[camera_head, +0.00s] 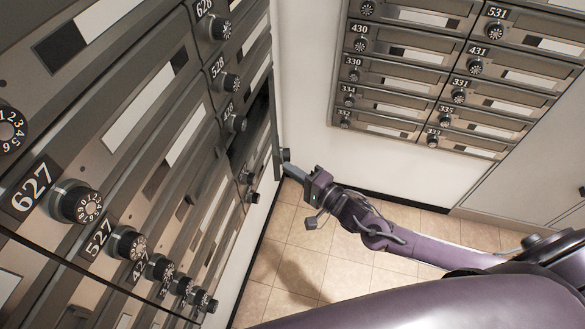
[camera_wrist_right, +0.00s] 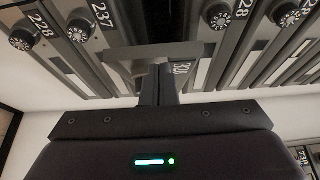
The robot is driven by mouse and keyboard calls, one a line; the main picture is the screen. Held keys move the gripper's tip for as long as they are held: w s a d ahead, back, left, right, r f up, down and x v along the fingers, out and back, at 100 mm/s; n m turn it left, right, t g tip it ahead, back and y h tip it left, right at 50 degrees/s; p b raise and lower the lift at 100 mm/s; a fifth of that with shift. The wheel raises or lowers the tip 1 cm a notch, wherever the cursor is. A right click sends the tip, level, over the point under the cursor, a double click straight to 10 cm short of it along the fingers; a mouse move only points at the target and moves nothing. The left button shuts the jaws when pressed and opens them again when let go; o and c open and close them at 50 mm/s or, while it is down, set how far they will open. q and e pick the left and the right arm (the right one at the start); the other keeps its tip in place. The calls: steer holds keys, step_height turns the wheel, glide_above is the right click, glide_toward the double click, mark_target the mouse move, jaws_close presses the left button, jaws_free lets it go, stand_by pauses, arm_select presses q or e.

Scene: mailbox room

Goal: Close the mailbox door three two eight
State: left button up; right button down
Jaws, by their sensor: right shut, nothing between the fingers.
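A mailbox door (camera_head: 276,125) in the left bank stands open, seen nearly edge-on, with a dark opening (camera_head: 250,128) beside it. A knob (camera_head: 285,155) shows at its lower end. My right gripper (camera_head: 288,170) is shut and empty, with its tips close to that lower end; I cannot tell whether they touch. In the right wrist view the gripper's fingers (camera_wrist_right: 158,84) reach up to a grey door panel (camera_wrist_right: 165,51). A partly hidden number label (camera_wrist_right: 181,68) there begins with 3; the rest is hard to read. My left gripper is not in view.
The left bank of shut mailboxes, including 627 (camera_head: 30,195), runs close along the left. A second bank (camera_head: 440,75) hangs on the far wall. The tiled floor (camera_head: 290,265) is open below my right gripper. Dial knobs (camera_head: 82,203) stick out from the left bank.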

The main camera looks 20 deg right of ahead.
steer(key=w+a+m+t+h+b, duration=0.1)
steer(key=w+a+h, duration=0.1)
steer(key=a, duration=0.7)
steer(key=shift+w+m, duration=0.25)
steer(key=shift+m, duration=0.05)
